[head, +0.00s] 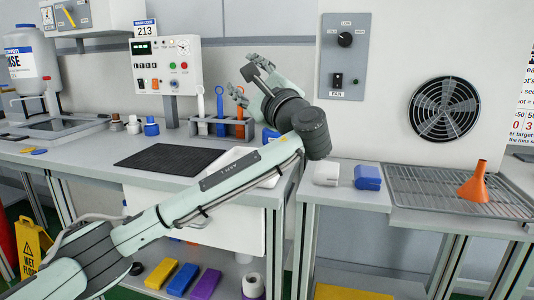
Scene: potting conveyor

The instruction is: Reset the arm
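My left arm comes in from the lower left, reaches across the front of the bench and bends back at the wrist. My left gripper (243,83) is raised above the bench, in front of the back wall and right of the control box. Its fingers look spread apart, with nothing visible between them. In the picture it is just above the rack of upright tools, apart from them as far as I can tell. My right gripper is not in view.
The grey bench (90,155) carries a black mat (167,158), a control box (165,65), a tool rack (215,127) and a white tray partly behind my arm. At right are white and blue blocks (367,177) and an orange funnel (479,183) on a wire rack (430,190).

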